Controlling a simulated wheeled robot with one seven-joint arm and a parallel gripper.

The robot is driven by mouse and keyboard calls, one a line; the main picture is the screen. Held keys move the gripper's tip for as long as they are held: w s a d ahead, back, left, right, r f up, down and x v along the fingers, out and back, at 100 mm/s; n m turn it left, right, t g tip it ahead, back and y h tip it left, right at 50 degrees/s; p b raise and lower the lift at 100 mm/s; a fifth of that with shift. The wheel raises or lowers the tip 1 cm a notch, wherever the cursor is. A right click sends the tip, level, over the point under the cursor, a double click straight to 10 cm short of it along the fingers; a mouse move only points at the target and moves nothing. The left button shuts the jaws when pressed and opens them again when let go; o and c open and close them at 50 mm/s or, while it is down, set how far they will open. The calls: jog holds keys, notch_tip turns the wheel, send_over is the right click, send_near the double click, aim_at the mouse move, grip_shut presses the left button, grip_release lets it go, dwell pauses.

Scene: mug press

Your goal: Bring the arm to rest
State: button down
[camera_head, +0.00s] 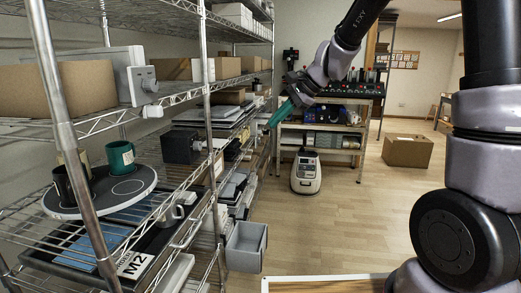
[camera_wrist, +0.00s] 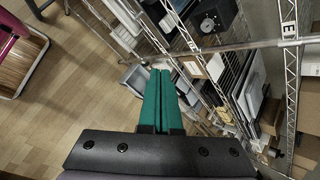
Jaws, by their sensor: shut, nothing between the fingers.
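My gripper (camera_head: 281,115) has green fingers and hangs at the end of my raised arm, in the aisle to the right of the metal shelving. In the wrist view its two green fingers (camera_wrist: 160,78) lie side by side, shut, with nothing between them. The gripper is apart from the shelves in the head view. The arm comes in from the upper right of the head view and bends down to the left.
The wire shelving (camera_head: 205,100) on the left holds a round tray (camera_head: 129,187) with a green mug (camera_head: 121,157) and a dark mug (camera_head: 66,186). The floor is largely clear.

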jog(key=s+d+r+n+t+h, duration=0.2)
jog(key=s+d+r, duration=0.3)
jog(key=s+d, duration=0.5)
jog(key=s+d+r+n+t+h, duration=0.2)
jog(key=s+d+r+n, duration=0.3)
jog(key=s+d, duration=0.5)
jog(key=shift+s+d+h, duration=0.15)
jog(key=shift+s+h, duration=0.5)
jog(key=shift+h, duration=0.25)
jog(key=shift+r, duration=0.1)
